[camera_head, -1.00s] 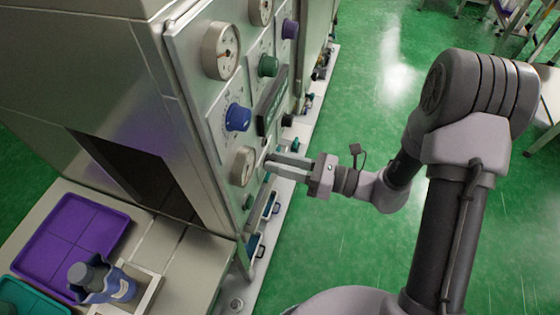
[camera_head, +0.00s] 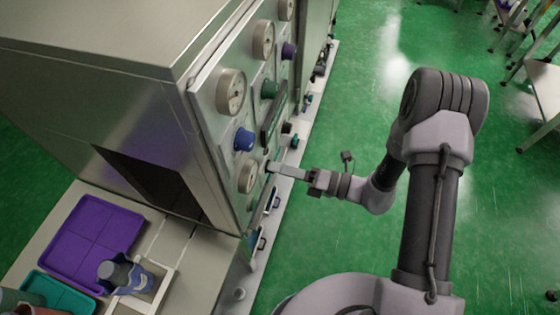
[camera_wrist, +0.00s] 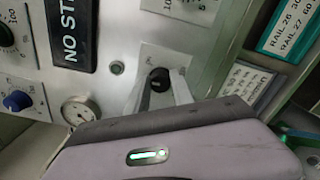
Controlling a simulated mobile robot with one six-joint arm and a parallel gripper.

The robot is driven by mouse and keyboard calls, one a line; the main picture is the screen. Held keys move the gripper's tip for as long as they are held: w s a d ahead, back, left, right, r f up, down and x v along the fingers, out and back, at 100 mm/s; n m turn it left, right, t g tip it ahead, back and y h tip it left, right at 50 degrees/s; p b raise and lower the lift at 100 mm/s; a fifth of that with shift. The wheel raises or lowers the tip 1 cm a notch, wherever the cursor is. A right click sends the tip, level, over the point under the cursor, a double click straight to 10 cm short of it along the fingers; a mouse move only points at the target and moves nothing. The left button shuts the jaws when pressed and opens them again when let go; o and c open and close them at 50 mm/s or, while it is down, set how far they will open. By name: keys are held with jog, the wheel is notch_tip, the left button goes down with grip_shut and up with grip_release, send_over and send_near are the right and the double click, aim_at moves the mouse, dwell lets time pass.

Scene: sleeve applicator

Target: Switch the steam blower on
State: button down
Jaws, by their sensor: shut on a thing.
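The grey control panel (camera_head: 215,95) stands on the side of a metal machine. In the wrist view, a small black rotary knob (camera_wrist: 159,76) sits on a pale plate, between the two fingers of my gripper (camera_wrist: 158,90). My gripper is shut on this knob. In the head view, my gripper (camera_head: 271,167) reaches from the right to the lower part of the panel; the knob is hidden there. A black sign (camera_wrist: 72,30) reading "NO ST…" is beside the knob's plate, its end cut off. A small round lamp (camera_wrist: 117,67) near the sign looks unlit.
A blue knob (camera_head: 243,139), a green knob (camera_head: 269,90), a purple knob (camera_head: 288,50) and round gauges (camera_head: 230,92) share the panel. A purple tray (camera_head: 85,240) and a dark bottle (camera_head: 122,273) stand at lower left.

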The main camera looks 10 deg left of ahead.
jog(key=shift+f+m+p, duration=0.1)
jog(key=shift+m+p, duration=2.15)
jog(key=shift+m, duration=2.35)
jog(key=c, duration=1.1)
grip_release()
jog(key=s+d+p, duration=0.1)
jog(key=d, duration=1.6)
jog(key=shift+s+d, duration=0.15)
jog(key=shift+d, duration=0.05)
